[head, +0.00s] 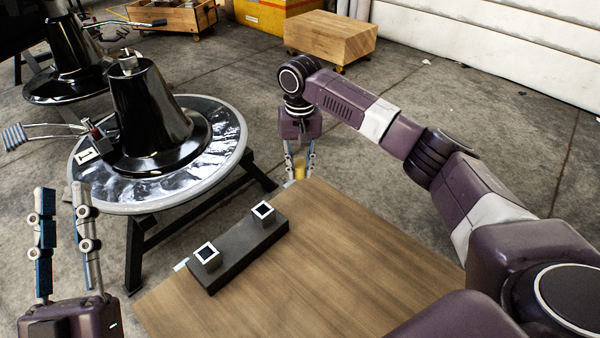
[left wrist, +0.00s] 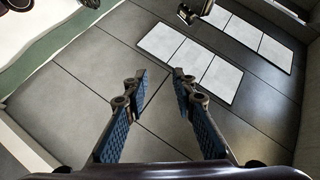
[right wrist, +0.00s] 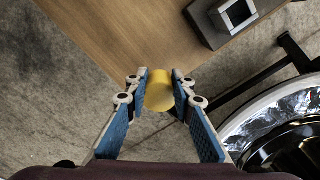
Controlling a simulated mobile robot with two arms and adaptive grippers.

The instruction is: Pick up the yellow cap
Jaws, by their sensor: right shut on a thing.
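The yellow cap (right wrist: 159,92) is between the fingertips of my right gripper in the right wrist view, with both fingers touching its sides. It also shows small in the head view (head: 300,170), partly covered by the fingers. My right gripper (head: 300,172) points down at the far corner of the wooden table, shut on the cap. I cannot tell whether the cap touches the table. My left gripper (head: 62,200) points up at the left of the head view. It is open and empty; its spread fingers also show in the left wrist view (left wrist: 158,78).
The wooden table (head: 350,260) bears a dark block with two square-topped posts (head: 240,250). A round metal-topped stand (head: 215,165) with a black cone (head: 150,110) is at the left. A wooden box (head: 330,38) and yellow crate (head: 275,14) stand behind. Most of the tabletop is clear.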

